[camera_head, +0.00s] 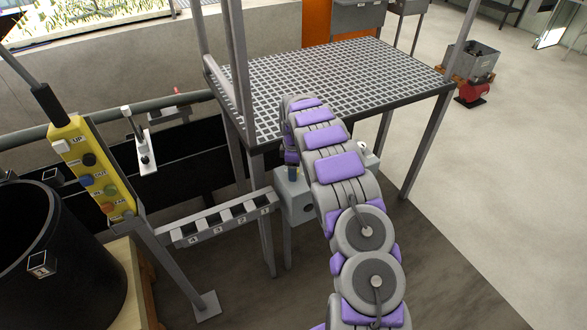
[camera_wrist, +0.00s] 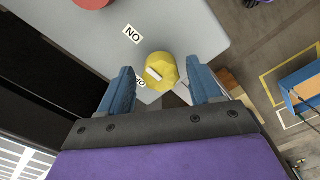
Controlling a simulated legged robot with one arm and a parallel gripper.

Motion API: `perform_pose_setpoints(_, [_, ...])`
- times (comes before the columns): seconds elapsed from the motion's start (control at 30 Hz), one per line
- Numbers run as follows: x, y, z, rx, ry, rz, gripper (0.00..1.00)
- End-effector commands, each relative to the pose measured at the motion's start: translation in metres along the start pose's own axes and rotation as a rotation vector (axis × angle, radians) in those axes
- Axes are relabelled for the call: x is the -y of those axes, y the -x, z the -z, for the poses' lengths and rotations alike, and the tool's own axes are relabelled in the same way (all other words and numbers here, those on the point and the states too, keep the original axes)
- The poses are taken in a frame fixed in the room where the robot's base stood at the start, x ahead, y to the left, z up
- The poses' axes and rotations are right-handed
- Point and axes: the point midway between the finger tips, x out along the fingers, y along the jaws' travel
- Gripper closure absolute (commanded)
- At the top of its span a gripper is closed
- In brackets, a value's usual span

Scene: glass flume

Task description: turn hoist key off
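A yellow round key knob (camera_wrist: 161,70) with a short white mark sits on a grey box face in the wrist view. An upside-down ON label (camera_wrist: 132,36) is beside it, and a second label (camera_wrist: 140,82) is partly hidden by my left finger. My gripper (camera_wrist: 160,76) is open, its blue fingers on either side of the knob with gaps showing. I cannot tell whether the fingertips reach the knob's depth. In the head view the grey box (camera_head: 297,204) is below the platform edge, partly behind my arm. The knob is hidden there.
A red button (camera_wrist: 92,2) is on the same box face. A grated platform (camera_head: 330,80) stands behind the box. A numbered rack (camera_head: 218,221), a yellow pendant with buttons (camera_head: 91,165) and a black barrel (camera_head: 50,260) are to the left. Floor on the right is mostly clear.

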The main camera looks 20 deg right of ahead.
Motion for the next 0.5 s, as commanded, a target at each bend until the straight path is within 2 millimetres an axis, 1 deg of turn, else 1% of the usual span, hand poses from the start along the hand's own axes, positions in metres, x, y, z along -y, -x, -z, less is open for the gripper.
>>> perform_pose_setpoints(0.03, [0.0001,-0.0001,0.0000,0.000,0.000,0.000,0.42])
perform_pose_setpoints(0.07, [0.0000,0.0000,0.0000,0.000,0.000,0.000,0.44])
perform_pose_setpoints(0.5, [-0.0004,0.0000,0.0002,0.000,0.000,-0.001,0.87])
